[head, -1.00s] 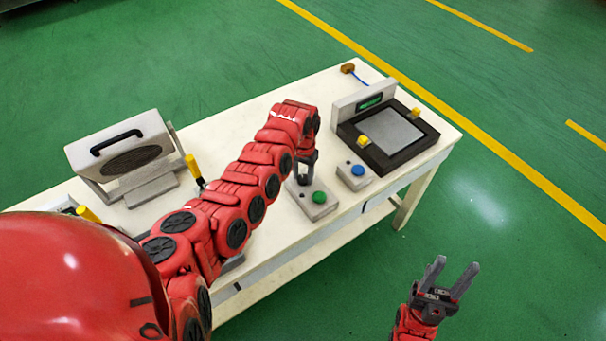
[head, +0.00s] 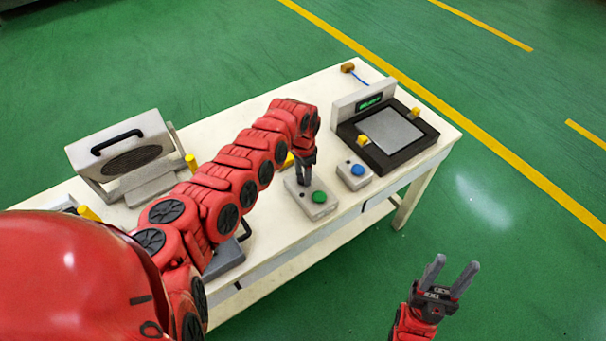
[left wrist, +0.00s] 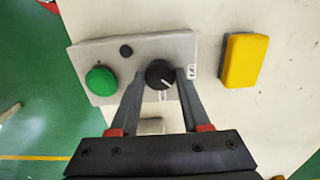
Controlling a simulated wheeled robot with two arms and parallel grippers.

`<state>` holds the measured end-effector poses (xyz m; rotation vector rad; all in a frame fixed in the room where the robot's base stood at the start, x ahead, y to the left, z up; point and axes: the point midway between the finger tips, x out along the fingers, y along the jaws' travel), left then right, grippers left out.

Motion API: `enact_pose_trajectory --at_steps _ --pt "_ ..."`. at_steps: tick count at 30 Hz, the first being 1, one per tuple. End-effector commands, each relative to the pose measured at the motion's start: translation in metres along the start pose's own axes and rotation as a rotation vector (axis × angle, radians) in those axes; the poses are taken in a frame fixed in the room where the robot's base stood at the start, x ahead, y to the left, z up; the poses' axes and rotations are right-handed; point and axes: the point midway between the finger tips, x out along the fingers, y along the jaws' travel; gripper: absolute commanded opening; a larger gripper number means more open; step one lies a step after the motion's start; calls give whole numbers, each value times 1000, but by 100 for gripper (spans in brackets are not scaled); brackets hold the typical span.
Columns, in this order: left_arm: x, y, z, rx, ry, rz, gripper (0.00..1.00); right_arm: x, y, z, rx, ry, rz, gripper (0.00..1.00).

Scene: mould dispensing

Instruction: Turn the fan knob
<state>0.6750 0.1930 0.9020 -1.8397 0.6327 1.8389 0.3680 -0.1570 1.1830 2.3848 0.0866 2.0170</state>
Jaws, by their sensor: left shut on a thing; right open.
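The black round knob (left wrist: 159,73) with a white pointer line is on a light grey control box (left wrist: 180,46). My left gripper (left wrist: 160,78) has its fingers on both sides of the knob, closed on it. In the head view the left gripper (head: 304,183) points down at the grey box (head: 312,210), and its fingers hide the knob. A green button (left wrist: 101,80) and a small black round part (left wrist: 126,51) share the box. My right gripper (head: 450,278) is open and empty, off the table over the floor.
A second box with a blue button (head: 357,170) stands right of the control box. A black-framed machine with a display (head: 371,102) is at the table's right end. A yellow block (left wrist: 245,60) lies near the box. A grey machine with a black handle (head: 118,142) stands left.

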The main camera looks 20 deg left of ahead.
Motion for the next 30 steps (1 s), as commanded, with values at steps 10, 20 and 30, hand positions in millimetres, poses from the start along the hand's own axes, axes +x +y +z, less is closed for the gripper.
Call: enact_pose_trajectory --at_steps 10,20,30 --pt "1 0 0 0 -1 2 50 0 0 0 0 0 0 50" --pt "0 0 0 0 -1 1 76 0 0 0 0 0 0 50" --pt "-23 -2 0 -2 2 -1 76 -6 0 1 0 0 0 50"
